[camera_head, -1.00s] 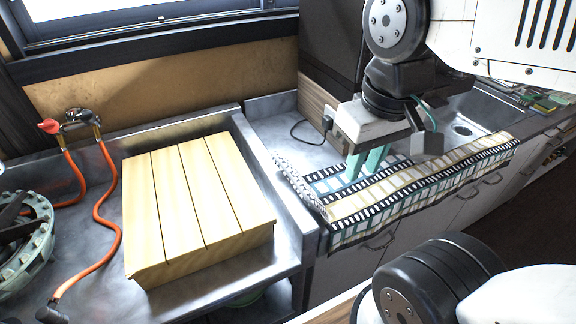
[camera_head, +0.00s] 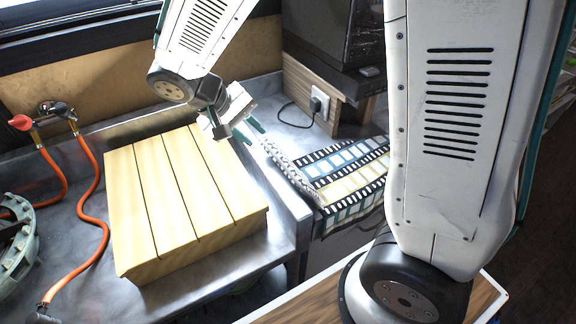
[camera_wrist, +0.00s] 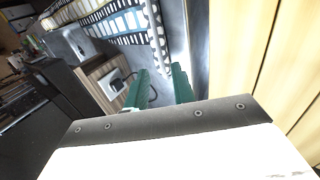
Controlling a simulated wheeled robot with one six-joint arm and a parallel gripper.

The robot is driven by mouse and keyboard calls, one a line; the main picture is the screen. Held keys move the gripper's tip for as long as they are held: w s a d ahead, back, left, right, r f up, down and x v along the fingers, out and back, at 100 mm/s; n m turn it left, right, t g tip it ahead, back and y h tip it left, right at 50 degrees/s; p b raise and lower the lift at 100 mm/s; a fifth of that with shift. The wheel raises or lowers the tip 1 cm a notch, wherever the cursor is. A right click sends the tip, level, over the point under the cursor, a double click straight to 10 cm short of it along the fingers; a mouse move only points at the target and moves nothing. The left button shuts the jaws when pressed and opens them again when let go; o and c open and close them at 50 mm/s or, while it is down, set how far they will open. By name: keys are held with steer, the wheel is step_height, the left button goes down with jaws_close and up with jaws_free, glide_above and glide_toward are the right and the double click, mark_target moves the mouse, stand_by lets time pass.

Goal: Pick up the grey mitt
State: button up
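Nothing in view is plainly a grey mitt. A narrow grey-and-white patterned strip (camera_head: 289,172) lies along the left end of the striped cloth (camera_head: 350,180); I cannot tell whether it is part of the cloth or a separate thing. The strip (camera_wrist: 155,35) also shows in the wrist view, beyond the fingertips. My gripper (camera_head: 235,122) is above the metal divider, by the back right corner of the wooden board. In the wrist view its two green fingers (camera_wrist: 158,82) are apart, with nothing held between them.
A wall socket (camera_head: 319,103) with a black cord and a dark appliance (camera_head: 330,45) stand behind the cloth. My arm hides the right side.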

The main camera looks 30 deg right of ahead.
mark_target(266, 145)
steer(key=x, duration=0.7)
steer(key=shift+w+d+f, duration=0.2)
steer(key=shift+w+f, duration=0.05)
steer(key=shift+f, duration=0.1)
jaws_close()
